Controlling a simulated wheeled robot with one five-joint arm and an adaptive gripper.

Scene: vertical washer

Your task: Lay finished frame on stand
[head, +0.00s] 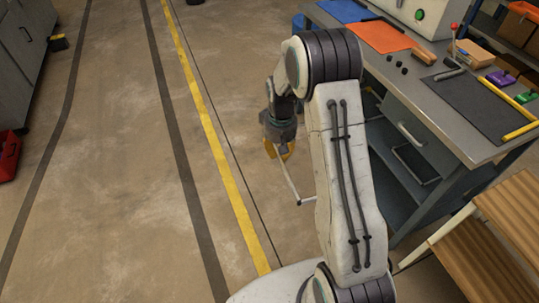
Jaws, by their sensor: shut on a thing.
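My gripper (280,152), with yellow fingers, points down over the floor to the left of the workbench. It is shut on the frame (290,184). A thin pale grey bar of the frame slants down and right from the fingers to a corner, then turns right. The rest of the frame is hidden behind my arm. A wooden slatted piece (510,215) with a pale leg (438,232) stands at the lower right, cut off by the picture edge. I cannot tell whether it is the stand.
The workbench (497,152) at the right holds a dark mat (470,104), an orange sheet (380,37) and several small parts. A grey cabinet (22,50) and a red box (8,158) stand at the left. The floor between is clear, with a yellow line (208,130).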

